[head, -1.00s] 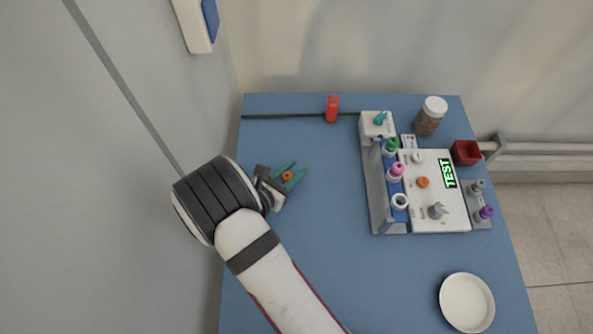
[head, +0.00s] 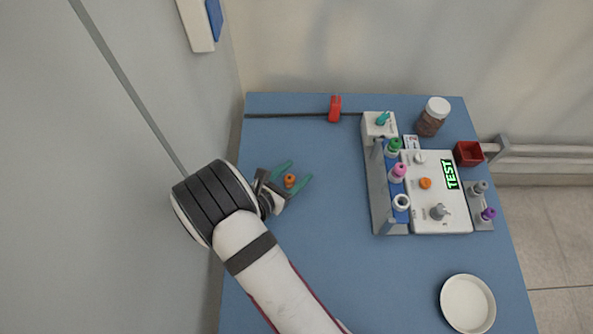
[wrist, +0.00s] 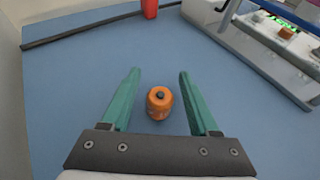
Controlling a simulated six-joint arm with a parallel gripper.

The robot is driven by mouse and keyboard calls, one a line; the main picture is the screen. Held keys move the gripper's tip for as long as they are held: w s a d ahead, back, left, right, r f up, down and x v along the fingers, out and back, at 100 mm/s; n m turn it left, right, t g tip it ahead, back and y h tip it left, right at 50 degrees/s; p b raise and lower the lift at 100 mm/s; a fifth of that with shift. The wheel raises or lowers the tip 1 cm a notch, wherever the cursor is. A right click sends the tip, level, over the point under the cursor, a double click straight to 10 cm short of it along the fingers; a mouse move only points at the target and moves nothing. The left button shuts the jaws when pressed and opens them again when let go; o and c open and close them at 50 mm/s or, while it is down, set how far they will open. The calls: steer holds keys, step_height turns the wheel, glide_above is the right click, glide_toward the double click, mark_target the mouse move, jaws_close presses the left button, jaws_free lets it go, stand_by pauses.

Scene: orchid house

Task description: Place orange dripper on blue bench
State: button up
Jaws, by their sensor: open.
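The orange dripper (head: 290,180) is a small orange cylinder with a dark tip, on the left part of the blue bench (head: 310,255). In the wrist view the dripper (wrist: 159,102) stands between the two teal fingers, with a gap on each side. My gripper (head: 293,175) is open around it and does not appear to touch it. The gripper (wrist: 160,98) hides none of the dripper in the wrist view. The dripper appears to stand upright on the bench surface.
A white device with a TEST display (head: 451,174) and a rack of coloured drippers stand to the right. A red clip (head: 335,109) sits on a dark rod at the back. A jar (head: 432,117), red box (head: 468,153) and white dish (head: 467,303) lie further right. The bench's front middle is clear.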

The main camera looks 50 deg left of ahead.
mark_target(287, 179)
steer(key=v, duration=0.4)
steer(key=shift+s+a, duration=0.1)
steer(key=shift+s, duration=0.05)
step_height(287, 179, up, 7)
steer(key=w+d+r+m+g+h, duration=0.25)
steer(key=d+m, duration=0.25)
steer(key=d, duration=0.3)
steer(key=w+d+r+m+g+h, duration=0.1)
steer(key=w+d+r+m+h, duration=0.25)
steer(key=d+m, duration=0.3)
steer(key=w+d+r+m+g+h, duration=0.1)
steer(key=w+d+r+m+h, duration=0.25)
steer(key=d, duration=0.45)
steer(key=s+d+r+m+g+y, duration=0.2)
steer(key=s+d+m+g, duration=0.75)
steer(key=d+m, duration=0.65)
steer(key=s+a+r+m+y, duration=0.1)
steer(key=s+a+m+y, duration=0.2)
steer(key=s+m+y, duration=0.4)
steer(key=m, duration=0.5)
steer(key=shift+r+t, duration=0.25)
steer(key=shift+t, duration=0.05)
